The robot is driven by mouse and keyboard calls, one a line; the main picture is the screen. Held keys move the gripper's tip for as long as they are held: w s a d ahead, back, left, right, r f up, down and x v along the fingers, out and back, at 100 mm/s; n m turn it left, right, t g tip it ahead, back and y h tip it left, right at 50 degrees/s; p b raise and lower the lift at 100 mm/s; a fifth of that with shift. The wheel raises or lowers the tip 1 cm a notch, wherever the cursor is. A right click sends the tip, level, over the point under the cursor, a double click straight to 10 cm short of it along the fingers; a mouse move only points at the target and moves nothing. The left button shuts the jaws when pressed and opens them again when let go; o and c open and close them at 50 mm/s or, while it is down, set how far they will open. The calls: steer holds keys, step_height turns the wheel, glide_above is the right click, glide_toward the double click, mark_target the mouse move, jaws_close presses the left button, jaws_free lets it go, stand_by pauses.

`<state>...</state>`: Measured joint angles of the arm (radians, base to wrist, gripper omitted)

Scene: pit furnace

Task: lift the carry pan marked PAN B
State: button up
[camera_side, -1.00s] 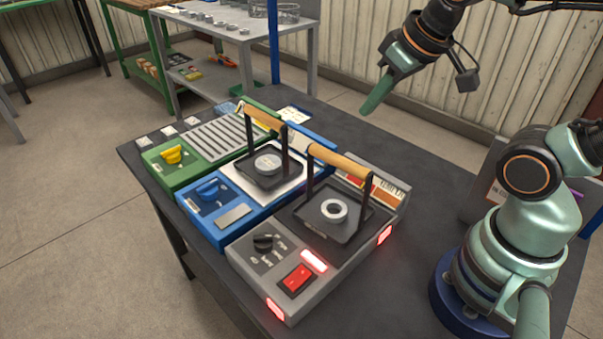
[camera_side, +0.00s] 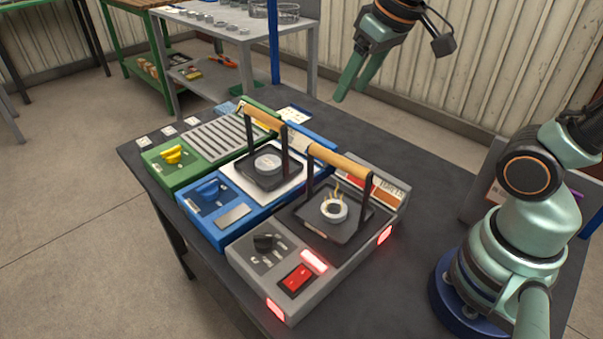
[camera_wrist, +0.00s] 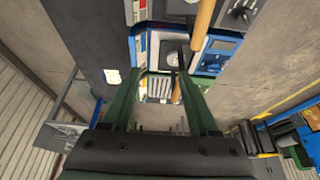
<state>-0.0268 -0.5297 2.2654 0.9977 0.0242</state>
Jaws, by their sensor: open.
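Two dark carry pans with wooden bar handles stand on the stations. One pan (camera_side: 287,186) is on the blue station and holds a grey disc (camera_side: 267,164). The other pan (camera_side: 352,226) is on the grey station and holds a pale ring (camera_side: 334,209) with orange wisps above it. Their small labels are too small to read, so I cannot tell which is PAN B. My gripper (camera_side: 349,92) is open and empty, above and behind the pans, apart from both handles. In the wrist view, my gripper (camera_wrist: 164,74) points towards the stations, with a wooden handle (camera_wrist: 203,28) beyond it.
The grey station (camera_side: 330,268) has a black knob, a lit red switch and glowing red lamps. The blue station (camera_side: 205,222) and green station (camera_side: 165,176) stand beside it. The dark table (camera_side: 430,185) is clear between the stations and my base. A grey shelf (camera_side: 225,38) stands behind.

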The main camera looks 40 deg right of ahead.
steer(key=w+a+r+g, duration=0.2)
steer(key=w+a, duration=0.1)
steer(key=w, duration=0.7)
steer(key=g, duration=0.3)
glide_above(261, 116)
step_height(261, 116, down, 4)
steer(key=shift+s+f, duration=0.1)
steer(key=shift+s, duration=0.05)
steer(key=shift+a+f, duration=0.1)
steer(key=shift+f, duration=0.1)
step_height(261, 116, down, 6)
steer(key=shift+f, duration=0.25)
steer(key=shift+d+f, duration=0.25)
steer(key=shift+f, duration=1.1)
steer(key=shift+d+f, duration=0.2)
steer(key=shift+f, duration=1.15)
steer(key=shift+r, duration=0.1)
jaws_close()
